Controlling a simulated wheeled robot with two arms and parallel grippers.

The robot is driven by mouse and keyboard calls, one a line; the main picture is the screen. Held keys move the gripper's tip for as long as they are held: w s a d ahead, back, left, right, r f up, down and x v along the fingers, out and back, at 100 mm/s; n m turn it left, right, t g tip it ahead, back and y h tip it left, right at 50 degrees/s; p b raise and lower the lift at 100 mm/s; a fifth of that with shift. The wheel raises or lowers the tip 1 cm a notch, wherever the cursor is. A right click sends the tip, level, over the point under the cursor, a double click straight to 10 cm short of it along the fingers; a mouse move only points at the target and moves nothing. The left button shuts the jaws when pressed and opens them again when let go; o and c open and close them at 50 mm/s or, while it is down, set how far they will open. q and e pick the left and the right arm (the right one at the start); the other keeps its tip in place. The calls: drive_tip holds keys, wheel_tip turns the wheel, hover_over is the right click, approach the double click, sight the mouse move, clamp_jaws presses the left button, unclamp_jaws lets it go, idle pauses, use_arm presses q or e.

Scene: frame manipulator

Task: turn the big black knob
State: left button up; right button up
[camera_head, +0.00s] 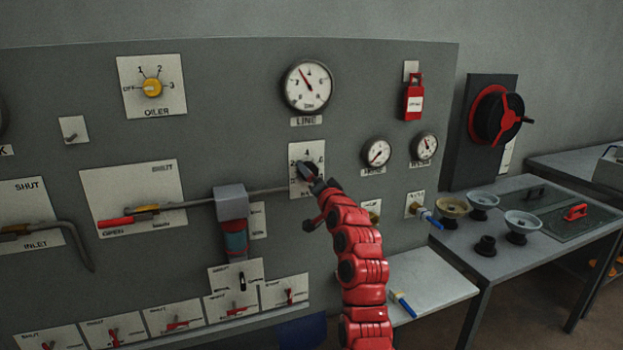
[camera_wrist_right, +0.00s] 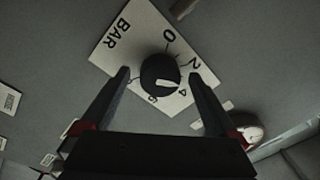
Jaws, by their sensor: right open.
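The big black knob (camera_wrist_right: 158,72) is round with a white pointer mark and sits on a white square plate (camera_wrist_right: 122,35) marked BAR, with numbers around it. The pointer lies toward the 4. In the wrist view my right gripper (camera_wrist_right: 160,76) is open, with one finger on each side of the knob and gaps between. In the head view my red right arm reaches up to the same plate (camera_head: 294,150), and the gripper (camera_head: 313,180) largely covers the knob (camera_head: 305,170). Whether the fingers are level with the knob in depth is unclear.
The LINE gauge (camera_head: 308,86) is above the knob plate and two smaller gauges are to its right. A lever rod (camera_head: 265,192) runs just left of the plate. A red padlock tag (camera_head: 413,102) hangs at upper right. Tables (camera_head: 480,250) stand at right.

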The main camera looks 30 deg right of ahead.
drive_tip(key=shift+s, duration=0.15)
drive_tip(key=b+v, duration=0.2)
drive_tip(key=v, duration=1.5)
drive_tip(key=shift+b, duration=0.3)
drive_tip(key=shift+a, duration=0.1)
